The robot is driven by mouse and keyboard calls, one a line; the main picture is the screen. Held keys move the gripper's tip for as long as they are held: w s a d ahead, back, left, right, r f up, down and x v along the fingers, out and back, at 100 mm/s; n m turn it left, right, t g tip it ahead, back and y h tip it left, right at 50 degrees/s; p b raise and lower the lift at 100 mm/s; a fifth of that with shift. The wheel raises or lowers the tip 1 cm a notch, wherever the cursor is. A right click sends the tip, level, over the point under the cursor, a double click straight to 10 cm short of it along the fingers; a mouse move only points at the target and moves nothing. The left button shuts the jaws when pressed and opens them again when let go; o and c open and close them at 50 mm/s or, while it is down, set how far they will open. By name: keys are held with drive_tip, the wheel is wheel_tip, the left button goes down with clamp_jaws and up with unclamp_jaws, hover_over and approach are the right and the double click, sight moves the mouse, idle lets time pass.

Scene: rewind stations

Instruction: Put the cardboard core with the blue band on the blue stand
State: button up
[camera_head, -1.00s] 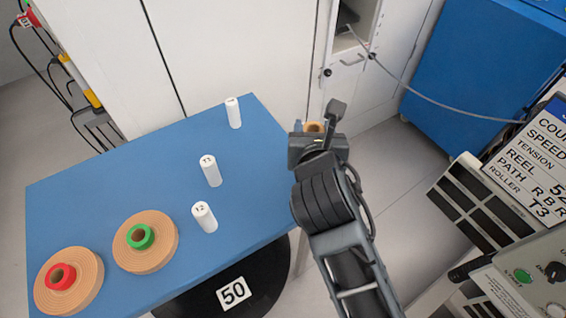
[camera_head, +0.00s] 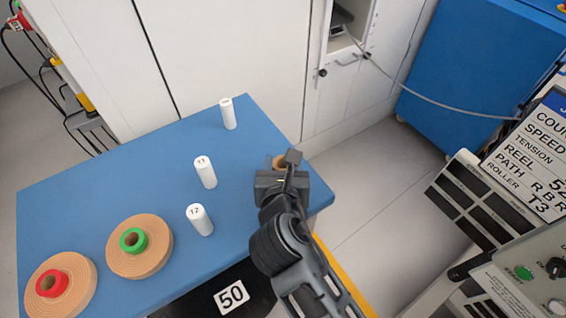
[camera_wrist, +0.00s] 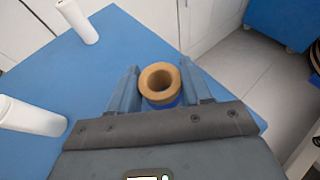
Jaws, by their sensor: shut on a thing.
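The cardboard core (camera_head: 279,160) is a short brown ring, seen from above with its hole facing up. In the wrist view the core (camera_wrist: 160,78) sits between the two fingers, with its blue band low on its side. My gripper (camera_head: 281,163) is shut on it, over the right part of the blue table (camera_head: 150,165). I cannot tell the height of the core above the table. I cannot make out a blue stand apart from this blue-topped table.
Three white upright rollers (camera_head: 205,172) stand on the table, left of my gripper. Two tan reels, one with a red core (camera_head: 52,283) and one with a green core (camera_head: 133,240), lie at the front left. White cabinets (camera_head: 225,50) stand behind. A control panel (camera_head: 535,285) is at right.

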drive_tip(key=o, duration=1)
drive_tip(key=shift+f, duration=0.1)
drive_tip(key=shift+s, duration=0.15)
drive_tip(key=v, duration=1.1)
drive_tip(key=shift+s+r, duration=0.3)
drive_tip(key=shift+r, duration=0.05)
